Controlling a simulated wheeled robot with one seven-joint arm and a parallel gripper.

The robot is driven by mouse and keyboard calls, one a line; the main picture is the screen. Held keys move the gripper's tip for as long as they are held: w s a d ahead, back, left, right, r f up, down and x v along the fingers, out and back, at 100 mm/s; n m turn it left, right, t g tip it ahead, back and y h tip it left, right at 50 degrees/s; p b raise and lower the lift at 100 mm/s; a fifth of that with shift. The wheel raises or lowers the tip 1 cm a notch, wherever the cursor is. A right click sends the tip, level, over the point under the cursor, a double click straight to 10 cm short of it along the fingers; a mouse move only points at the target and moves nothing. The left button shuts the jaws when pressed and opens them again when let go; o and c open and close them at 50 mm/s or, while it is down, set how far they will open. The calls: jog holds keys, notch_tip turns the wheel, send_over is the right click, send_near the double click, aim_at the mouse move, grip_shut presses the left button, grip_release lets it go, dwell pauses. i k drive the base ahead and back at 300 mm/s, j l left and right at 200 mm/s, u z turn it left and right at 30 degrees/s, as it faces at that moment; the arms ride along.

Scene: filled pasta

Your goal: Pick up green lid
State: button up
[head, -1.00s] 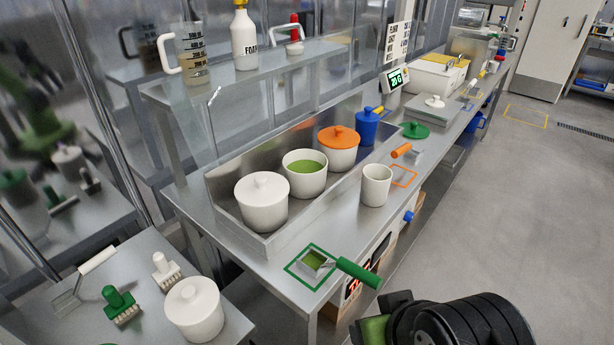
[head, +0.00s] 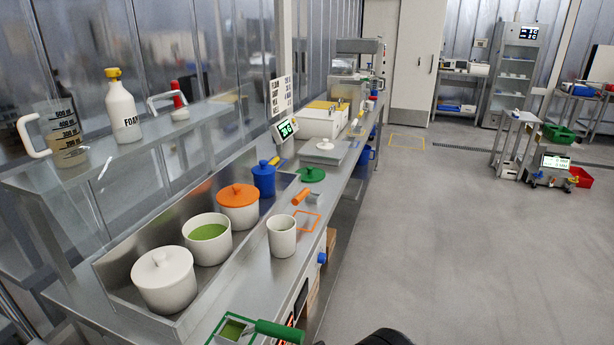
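The green lid (head: 310,174) lies flat on the steel counter, with a small knob on top. It sits to the right of the blue lidded pot (head: 264,178) and in front of the scale's steel platform. An open white pot (head: 208,238) with green filling stands uncovered in the steel trough, between a white lidded pot (head: 164,279) and an orange-lidded pot (head: 238,206). Only a dark part of my arm shows at the bottom edge; my gripper's fingers are out of the picture.
A green-handled scoop (head: 277,330) lies at the near end. A steel shelf (head: 120,159) with bottles overhangs the back. The floor (head: 430,240) to the right is clear.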

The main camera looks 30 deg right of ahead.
aim_at(310, 174)
jog(key=i+l+u, duration=0.2)
jog(key=l+u, duration=0.15)
jog(key=i+l+u, duration=0.15)
jog(key=l+u, duration=0.2)
jog(key=l, duration=0.25)
jog(key=l+u, duration=0.35)
jog(key=l, duration=0.2)
jog(key=l+u, duration=0.35)
jog(key=l, duration=0.2)
jog(key=l+u, duration=0.35)
jog(key=l, duration=0.2)
jog(key=k+l+u, duration=0.15)
jog(key=l+u, duration=0.2)
jog(key=l, duration=0.2)
jog(key=k+l+u, duration=0.15)
jog(key=l+u, duration=0.2)
jog(key=l, duration=0.15)
jog(key=k+l+u, duration=0.35)
jog(key=i+l, duration=0.1)
